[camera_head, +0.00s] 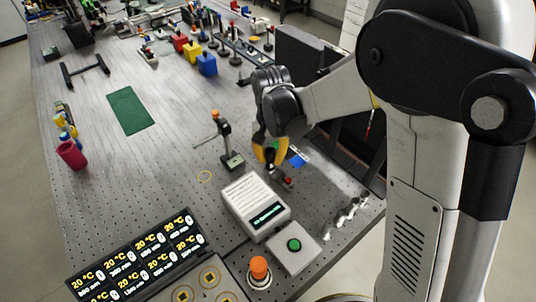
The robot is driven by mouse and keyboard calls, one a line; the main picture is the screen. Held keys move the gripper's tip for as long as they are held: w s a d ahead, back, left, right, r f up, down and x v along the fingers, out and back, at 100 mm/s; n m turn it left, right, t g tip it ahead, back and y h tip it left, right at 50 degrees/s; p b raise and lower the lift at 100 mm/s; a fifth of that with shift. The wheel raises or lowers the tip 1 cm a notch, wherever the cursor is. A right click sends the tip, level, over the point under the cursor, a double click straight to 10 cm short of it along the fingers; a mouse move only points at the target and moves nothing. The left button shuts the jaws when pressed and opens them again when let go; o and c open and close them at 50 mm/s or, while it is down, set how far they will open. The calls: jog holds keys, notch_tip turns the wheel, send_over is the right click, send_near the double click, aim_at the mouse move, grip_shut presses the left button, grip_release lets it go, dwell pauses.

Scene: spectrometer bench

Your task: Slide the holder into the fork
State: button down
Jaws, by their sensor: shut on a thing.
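My gripper (268,156), with yellow fingers, points down just above the bench, right of a black post stand. It is shut on a small dark thing, apparently the holder, mostly hidden between the fingers. A small dark fitting with a red tip (287,181) sits on the bench just below and right of the fingers. It may be the fork, but it is too small to tell. Whether the held thing touches it cannot be told.
The post stand (230,145) with an orange knob and side rod is close left of the gripper. A white instrument box (255,205) stands in front, with a green button (294,244) and orange knob (259,268) nearer. A green mat (130,110) lies left amid free bench.

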jog(key=shift+s+d, duration=0.4)
jog(key=shift+s, duration=0.4)
jog(key=shift+s+d, duration=0.4)
jog(key=shift+s, duration=0.4)
jog(key=c, duration=1.3)
grip_release()
jog(key=shift+o, duration=0.2)
notch_tip(320, 180, up, 12)
jog(key=s+d+r+n+t, duration=0.2)
jog(key=s+d+t, duration=0.5)
jog(key=s+d, duration=0.5)
jog(key=shift+s+d+r+n, duration=0.35)
jog(key=shift+s+r+n, duration=0.05)
jog(key=shift+s+r, duration=0.25)
